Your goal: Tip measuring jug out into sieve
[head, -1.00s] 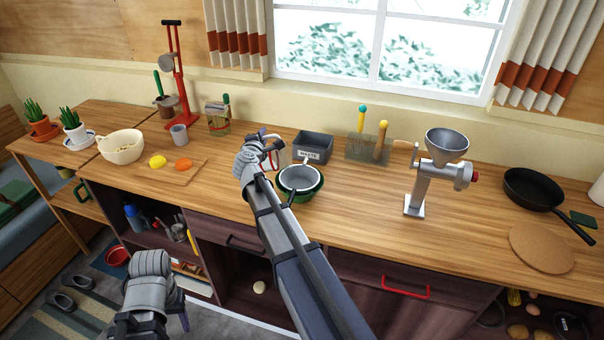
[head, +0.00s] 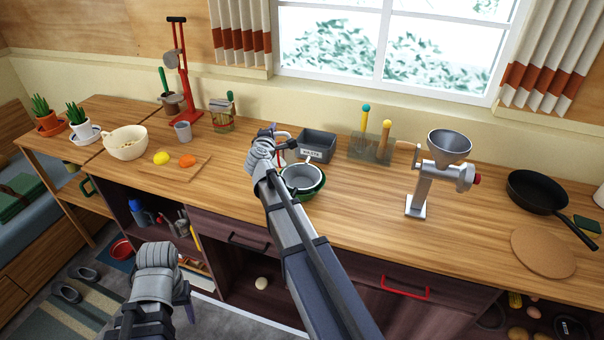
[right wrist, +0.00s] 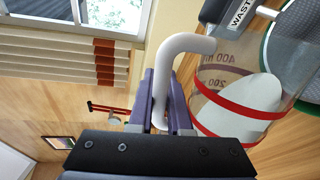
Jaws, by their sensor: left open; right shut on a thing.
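My right gripper (head: 278,143) is shut on the white handle (right wrist: 162,85) of the measuring jug. The clear jug (right wrist: 215,75) has red bands and 200 and 400 marks; in the right wrist view it lies tipped well over, its mouth towards the sieve side. A white mass (right wrist: 250,110) shows through its wall. In the head view the gripper hides most of the jug. The sieve (head: 302,178) rests over a green bowl (head: 309,196) on the counter, just right of and below the gripper. My left gripper (head: 184,303) is open and empty, low in front of the counter.
A grey WASTE bin (head: 317,144) stands just behind the sieve. A utensil block (head: 366,150) and a metal grinder (head: 424,180) stand to the right. A cutting board (head: 178,172) and a cream bowl (head: 124,144) are to the left. Counter between sieve and grinder is clear.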

